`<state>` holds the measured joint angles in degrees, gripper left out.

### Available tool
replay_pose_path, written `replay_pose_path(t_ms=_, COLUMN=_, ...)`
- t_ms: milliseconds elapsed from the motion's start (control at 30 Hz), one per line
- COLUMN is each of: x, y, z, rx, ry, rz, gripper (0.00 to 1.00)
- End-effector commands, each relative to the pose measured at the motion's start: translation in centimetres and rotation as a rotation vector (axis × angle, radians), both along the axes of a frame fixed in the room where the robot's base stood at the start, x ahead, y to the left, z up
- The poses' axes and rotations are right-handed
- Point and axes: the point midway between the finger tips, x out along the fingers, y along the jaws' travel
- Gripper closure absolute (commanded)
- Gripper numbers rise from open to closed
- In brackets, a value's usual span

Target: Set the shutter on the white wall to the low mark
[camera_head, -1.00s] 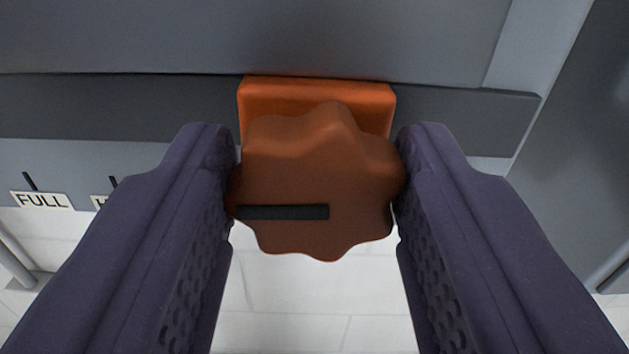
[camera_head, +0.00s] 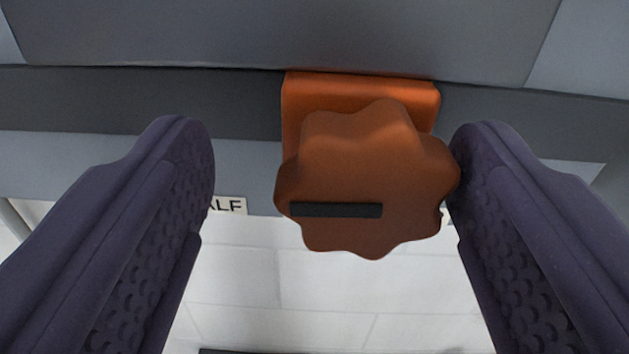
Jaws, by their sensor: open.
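The shutter's handle is an orange block (camera_head: 360,92) on a dark rail, with a brown-orange lobed knob (camera_head: 368,165) in front. The knob has a short black bar lying level across its face. My gripper (camera_head: 330,160) is open around the knob. The left finger stands clear of it with a wide gap; the right finger is very close to its right edge, and I cannot tell if they touch. A white label ending in "ALF" (camera_head: 228,205) shows beside the left finger, partly hidden. A pale sliver shows between knob and right finger; its text is hidden.
The dark horizontal rail (camera_head: 240,105) runs across the view, with a grey panel (camera_head: 290,35) above and a lighter grey strip (camera_head: 60,160) below. White tiling (camera_head: 330,300) fills the lower middle, with a dark edge at the bottom.

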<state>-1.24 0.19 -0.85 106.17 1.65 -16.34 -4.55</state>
Motion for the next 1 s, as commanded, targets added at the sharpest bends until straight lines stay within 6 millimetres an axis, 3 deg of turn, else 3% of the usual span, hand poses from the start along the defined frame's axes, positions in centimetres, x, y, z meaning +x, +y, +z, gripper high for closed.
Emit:
replay_pose_path(t_ms=367, x=-0.2, y=0.1, z=0.0, rx=0.000, ry=-0.001, rz=0.001, gripper=0.27)
replay_pose_path(t_ms=800, x=-7.0, y=0.1, z=-0.1, rx=0.000, ry=-0.002, rz=0.002, gripper=0.27)
replay_pose_path(t_ms=1000, x=-7.8, y=0.1, z=-0.1, rx=0.000, ry=0.001, rz=0.002, gripper=0.27)
